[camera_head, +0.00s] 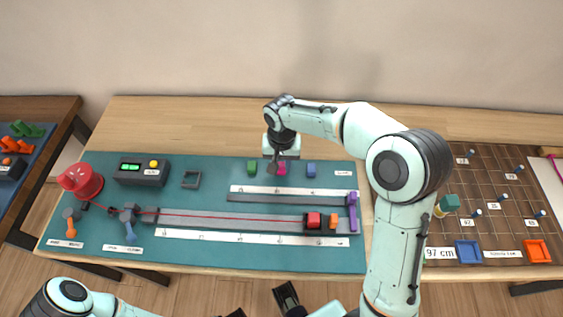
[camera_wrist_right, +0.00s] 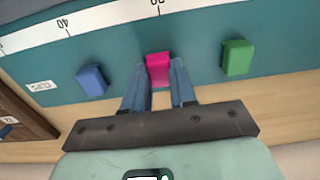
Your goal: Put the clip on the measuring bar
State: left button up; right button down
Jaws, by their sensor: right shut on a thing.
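My right gripper (camera_head: 279,160) reaches down at the back of the teal mat. It is shut on a magenta clip (camera_head: 282,169), which shows between its two fingers in the right wrist view (camera_wrist_right: 158,68). The clip is at or just above the mat; I cannot tell if it touches. A green clip (camera_head: 252,168) and a blue clip (camera_head: 311,169) stand on either side. In front lies a dark bar (camera_head: 275,200) with a white number scale (camera_head: 290,193) along its back edge.
A purple upright (camera_head: 352,212) stands at the bars' right end. A red spool (camera_head: 80,181) and dark box (camera_head: 143,173) stand left.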

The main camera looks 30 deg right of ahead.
aim_at(281, 166)
jog(key=c, duration=0.9)
grip_release()
jog(key=shift+f, duration=0.1)
jog(key=shift+r, duration=0.45)
notch_tip(281, 166, up, 12)
jog(key=p, duration=0.2)
jog(key=shift+f, duration=0.25)
